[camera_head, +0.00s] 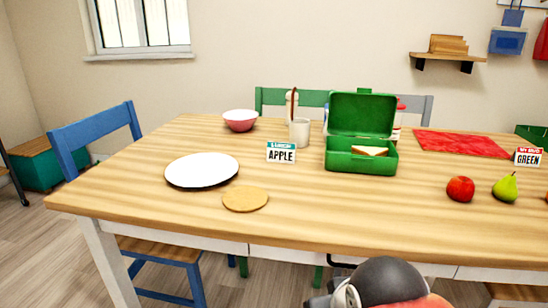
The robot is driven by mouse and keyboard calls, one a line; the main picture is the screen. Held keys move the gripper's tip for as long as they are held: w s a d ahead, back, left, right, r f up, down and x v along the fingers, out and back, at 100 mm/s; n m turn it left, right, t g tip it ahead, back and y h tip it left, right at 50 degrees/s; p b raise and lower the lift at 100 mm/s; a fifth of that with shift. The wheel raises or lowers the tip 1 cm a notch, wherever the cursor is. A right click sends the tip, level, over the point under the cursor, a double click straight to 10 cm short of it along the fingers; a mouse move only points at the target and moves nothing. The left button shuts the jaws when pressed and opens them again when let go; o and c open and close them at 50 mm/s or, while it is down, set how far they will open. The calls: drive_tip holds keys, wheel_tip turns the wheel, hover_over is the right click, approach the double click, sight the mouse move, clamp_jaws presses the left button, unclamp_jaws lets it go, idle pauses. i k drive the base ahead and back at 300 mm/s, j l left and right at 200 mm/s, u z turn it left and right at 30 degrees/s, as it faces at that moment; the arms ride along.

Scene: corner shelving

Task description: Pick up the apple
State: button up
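A red apple (460,189) sits on the right part of the wooden table (330,215), just left of a green pear (506,187) and apart from it. A small card (281,153) reading "APPLE" stands at the middle of the table, left of an open green lunchbox (360,155) with a sandwich piece (370,151) in it. A dark rounded part of my arm shows at the bottom edge, below the table's front edge. My gripper's fingers are not in view.
A white plate (202,170), a round tan coaster (245,199), a pink bowl (240,120) and a white cup (299,131) stand left of the lunchbox. A red mat (462,146) and a "GREEN" card (528,157) lie behind the fruit. The table in front of the apple is clear.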

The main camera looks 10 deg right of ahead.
sight(461, 190)
drive_tip(key=z, duration=1.65)
